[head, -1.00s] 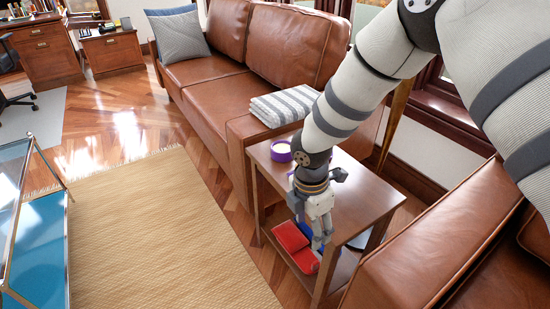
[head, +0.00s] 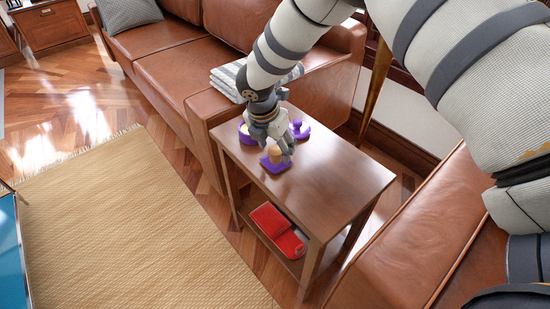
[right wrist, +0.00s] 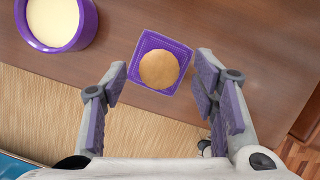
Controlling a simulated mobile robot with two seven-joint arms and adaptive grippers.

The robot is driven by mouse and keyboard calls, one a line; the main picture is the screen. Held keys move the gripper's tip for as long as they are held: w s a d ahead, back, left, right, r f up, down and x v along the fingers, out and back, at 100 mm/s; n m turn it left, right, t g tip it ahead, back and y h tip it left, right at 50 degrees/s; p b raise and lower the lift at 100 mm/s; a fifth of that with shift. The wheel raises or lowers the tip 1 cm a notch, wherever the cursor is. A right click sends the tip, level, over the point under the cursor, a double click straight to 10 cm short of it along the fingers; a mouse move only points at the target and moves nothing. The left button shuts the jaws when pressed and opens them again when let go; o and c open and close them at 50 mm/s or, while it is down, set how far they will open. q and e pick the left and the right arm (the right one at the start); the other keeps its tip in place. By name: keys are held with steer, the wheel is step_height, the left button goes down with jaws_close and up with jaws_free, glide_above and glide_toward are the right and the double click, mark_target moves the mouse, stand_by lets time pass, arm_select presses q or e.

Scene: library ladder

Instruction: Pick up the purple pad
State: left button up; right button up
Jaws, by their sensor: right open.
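The purple pad (right wrist: 146,52) is a flat square with a round tan thing (right wrist: 159,70) on its middle. It lies on the wooden side table (head: 345,175). In the head view the pad (head: 272,167) shows near the table's front left edge, partly behind my right gripper (head: 279,150). My right gripper is open and pointed down above the pad. In the right wrist view the pad sits between and slightly beyond the two fingertips, apart from both. My left gripper is not in view.
A purple bowl (right wrist: 85,33) with cream contents stands close to the pad. Another purple thing (head: 301,131) lies behind the gripper. A red item (head: 275,226) lies on the lower shelf. Leather sofas stand either side. The tabletop's right part is clear.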

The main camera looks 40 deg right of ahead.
steer(key=shift+x, duration=1.15)
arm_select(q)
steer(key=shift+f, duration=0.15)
arm_select(e)
steer(key=c, duration=1.2)
steer(key=v, duration=0.4)
steer(key=shift+d+r+p, duration=0.3)
steer(key=shift+r+p, duration=0.1)
steer(key=shift+r, duration=0.05)
steer(key=s+a+r+p, duration=0.1)
steer(key=s+a+r, duration=0.1)
steer(key=s, duration=0.1)
steer(key=s+a+r+p, duration=0.1)
steer(key=s+a+r, duration=0.1)
steer(key=s+r, duration=0.1)
steer(key=s+a+r, duration=0.3)
steer(key=s, duration=0.2)
steer(key=shift+a+r+p, duration=0.1)
steer(key=shift+r+p, duration=0.15)
steer(key=shift+p, duration=0.15)
steer(key=o, duration=0.4)
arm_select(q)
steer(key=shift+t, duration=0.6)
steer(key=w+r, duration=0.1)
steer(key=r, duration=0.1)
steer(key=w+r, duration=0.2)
arm_select(e)
steer(key=c, duration=0.4)
